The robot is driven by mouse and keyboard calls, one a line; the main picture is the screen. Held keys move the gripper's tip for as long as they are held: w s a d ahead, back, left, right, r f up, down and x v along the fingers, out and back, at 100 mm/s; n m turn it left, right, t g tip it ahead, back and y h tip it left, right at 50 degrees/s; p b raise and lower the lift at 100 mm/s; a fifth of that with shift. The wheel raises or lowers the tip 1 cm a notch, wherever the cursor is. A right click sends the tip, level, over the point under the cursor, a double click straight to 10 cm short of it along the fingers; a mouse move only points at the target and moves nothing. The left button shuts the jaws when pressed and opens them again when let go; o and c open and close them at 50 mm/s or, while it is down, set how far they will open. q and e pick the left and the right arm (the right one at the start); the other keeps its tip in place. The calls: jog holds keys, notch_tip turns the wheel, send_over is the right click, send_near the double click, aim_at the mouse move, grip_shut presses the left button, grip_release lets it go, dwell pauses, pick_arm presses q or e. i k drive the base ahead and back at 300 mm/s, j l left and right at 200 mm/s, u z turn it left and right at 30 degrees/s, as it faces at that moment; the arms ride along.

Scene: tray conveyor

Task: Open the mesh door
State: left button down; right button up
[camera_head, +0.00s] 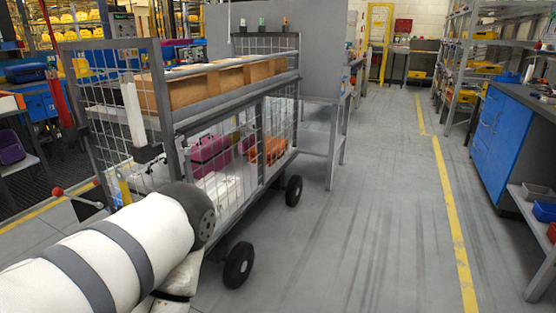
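A wheeled cart with a grey metal frame (222,114) stands left of centre. Wire mesh panels close its lower side: a nearer one (228,185) and a farther one (292,110). I cannot tell for certain which panel is the mesh door; both look roughly in line with the cart's side. Magenta and orange items and white packages show behind the mesh. My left arm's white, grey-banded links cover the lower left and hide the cart's near lower corner. Neither my left nor my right gripper is visible.
Cardboard boxes (205,87) stand on the cart's upper shelf. Black wheels (239,265) rest on the floor. A grey table (331,130) stands just beyond the cart. A blue cabinet (489,125) and shelving line the right. The grey floor between is clear, with a yellow line (450,215).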

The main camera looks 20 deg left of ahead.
aim_at(186, 164)
jog(key=i+u, duration=0.3)
jog(key=i, duration=0.2)
jog(key=i+l+u, duration=0.15)
jog(key=i+u, duration=0.15)
jog(key=i, duration=0.25)
